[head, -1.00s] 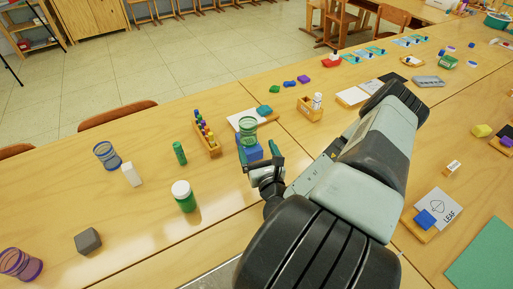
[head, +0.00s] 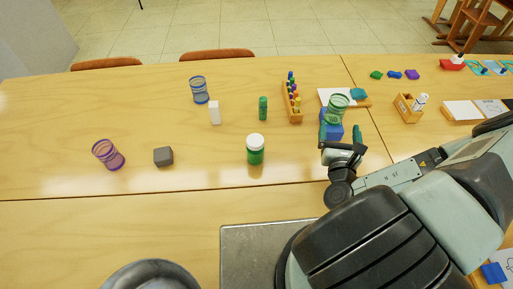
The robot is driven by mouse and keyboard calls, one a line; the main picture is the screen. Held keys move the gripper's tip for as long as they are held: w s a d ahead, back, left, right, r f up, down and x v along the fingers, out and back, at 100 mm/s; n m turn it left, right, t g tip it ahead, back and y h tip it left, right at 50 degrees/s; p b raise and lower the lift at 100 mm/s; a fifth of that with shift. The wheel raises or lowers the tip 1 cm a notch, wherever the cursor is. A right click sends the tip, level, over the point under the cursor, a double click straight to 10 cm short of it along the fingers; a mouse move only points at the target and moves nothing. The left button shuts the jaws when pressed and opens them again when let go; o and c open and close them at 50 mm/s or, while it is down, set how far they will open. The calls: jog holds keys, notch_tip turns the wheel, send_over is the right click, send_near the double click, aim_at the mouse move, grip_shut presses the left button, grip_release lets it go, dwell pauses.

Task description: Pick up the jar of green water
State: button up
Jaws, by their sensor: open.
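A clear jar with a green tint and green bands (head: 338,105) appears at the right of centre in the head view, standing on or just behind a blue block (head: 332,130); I cannot tell which. My gripper (head: 341,138) is open and empty, its fingers pointing away from me toward the block and jar. The fingertips are just in front of or beside the block, below the jar in the picture. Whether they touch the block cannot be told.
A white-lidded green bottle (head: 255,150), a green tube (head: 263,108) and a wooden marker rack (head: 293,103) stand to the left. Farther left are a blue-banded jar (head: 199,90), a white block (head: 214,112), a grey block (head: 163,156) and a purple-banded jar (head: 108,154). The front-left table is bare.

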jog(key=shift+o, duration=0.2)
dwell(0.5)
notch_tip(320, 180, up, 5)
jog(key=n+g+y, duration=0.2)
jog(key=n+y, duration=0.7)
jog(key=y, duration=0.5)
send_over(261, 154)
jog(key=d+v, duration=0.1)
jog(key=v, duration=0.2)
jog(key=f, duration=0.6)
jog(key=a+f, duration=0.1)
jog(key=f, duration=0.2)
jog(key=shift+w+f, duration=0.1)
jog(key=shift+f, duration=0.1)
jog(key=shift+w+a+f, duration=0.15)
jog(key=shift+w+f, duration=0.05)
jog(key=shift+w, duration=0.05)
jog(key=x, duration=0.7)
jog(key=shift+c, duration=0.4)
